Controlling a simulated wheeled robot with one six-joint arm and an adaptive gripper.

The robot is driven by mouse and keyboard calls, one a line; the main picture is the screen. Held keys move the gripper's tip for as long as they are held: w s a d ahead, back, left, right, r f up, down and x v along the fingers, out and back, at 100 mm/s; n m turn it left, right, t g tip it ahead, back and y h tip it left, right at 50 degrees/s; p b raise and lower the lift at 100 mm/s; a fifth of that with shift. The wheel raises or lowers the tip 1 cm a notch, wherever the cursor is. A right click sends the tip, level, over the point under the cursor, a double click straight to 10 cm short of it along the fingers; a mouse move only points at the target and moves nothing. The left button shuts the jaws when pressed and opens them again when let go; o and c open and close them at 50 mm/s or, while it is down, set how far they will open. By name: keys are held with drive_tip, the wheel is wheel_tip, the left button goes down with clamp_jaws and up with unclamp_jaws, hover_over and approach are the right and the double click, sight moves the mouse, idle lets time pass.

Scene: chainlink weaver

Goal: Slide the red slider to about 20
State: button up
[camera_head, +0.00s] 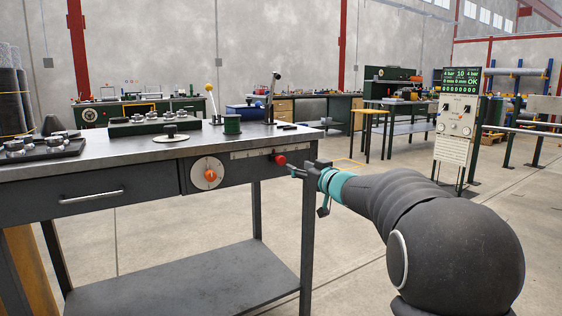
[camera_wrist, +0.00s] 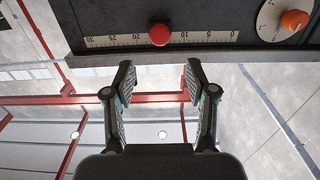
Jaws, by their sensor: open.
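The red slider knob (camera_head: 280,160) sits on the front edge of the metal workbench (camera_head: 130,150). In the wrist view, which is upside down, the red knob (camera_wrist: 159,35) covers the scale (camera_wrist: 207,37) about where 15 would be, between the visible 20 and 10. My gripper (camera_head: 296,170) is at the bench front, close to the knob. In the wrist view my gripper (camera_wrist: 159,75) is open and empty. The knob lies just beyond the fingertips, about centred between them, with no contact visible.
An orange rotary knob on a white dial (camera_head: 208,173) is beside the scale; in the wrist view the orange knob (camera_wrist: 294,20) is at the upper right. A drawer handle (camera_head: 91,197) is further left. A green spool (camera_head: 232,125) and a lever (camera_head: 272,98) stand on the bench.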

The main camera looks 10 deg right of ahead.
sight(282, 160)
drive_tip(key=x, duration=1.1)
drive_tip(key=shift+a, duration=0.1)
clamp_jaws()
